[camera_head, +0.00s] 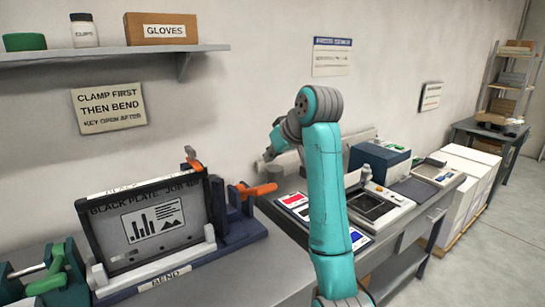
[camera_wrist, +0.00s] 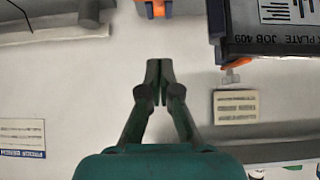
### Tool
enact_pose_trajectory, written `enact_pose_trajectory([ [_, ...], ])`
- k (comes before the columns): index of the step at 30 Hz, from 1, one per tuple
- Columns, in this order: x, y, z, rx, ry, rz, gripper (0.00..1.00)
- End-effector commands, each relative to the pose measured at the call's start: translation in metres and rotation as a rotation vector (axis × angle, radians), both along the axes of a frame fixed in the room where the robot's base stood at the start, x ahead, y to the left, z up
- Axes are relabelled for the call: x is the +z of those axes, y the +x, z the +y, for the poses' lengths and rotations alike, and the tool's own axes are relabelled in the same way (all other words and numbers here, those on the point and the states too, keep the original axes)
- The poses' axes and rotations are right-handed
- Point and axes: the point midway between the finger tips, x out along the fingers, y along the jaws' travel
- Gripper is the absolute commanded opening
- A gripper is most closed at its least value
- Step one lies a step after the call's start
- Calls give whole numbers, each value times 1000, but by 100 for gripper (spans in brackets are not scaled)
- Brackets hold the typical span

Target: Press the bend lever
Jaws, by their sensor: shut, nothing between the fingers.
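The bending fixture (camera_head: 165,277) has a BEND label on its front edge and holds a black plate (camera_head: 120,245) upright. An orange-handled lever (camera_head: 258,189), which I take for the bend lever, sticks out at the fixture's right end. A smaller orange clamp handle (camera_head: 192,162) stands at the plate's top right corner. In the wrist view, an orange part in a blue-grey bracket (camera_wrist: 167,8) shows at the top edge, apart from my fingertips. My gripper (camera_wrist: 159,82) is shut and empty.
A shelf (camera_head: 120,54) hangs on the wall above the fixture. A green-handled device (camera_head: 58,262) stands at the bench's left. The wall is behind my gripper.

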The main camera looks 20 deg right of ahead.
Motion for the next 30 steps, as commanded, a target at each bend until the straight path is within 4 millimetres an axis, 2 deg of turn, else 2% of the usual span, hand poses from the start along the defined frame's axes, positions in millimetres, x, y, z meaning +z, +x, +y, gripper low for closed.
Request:
enact_pose_trajectory([
  [12,-50,48,16,1,-1,2,0],
  [21,-77,30,10,1,-1,-1,0],
  [30,-82,27,9,2,0,-1,0],
])
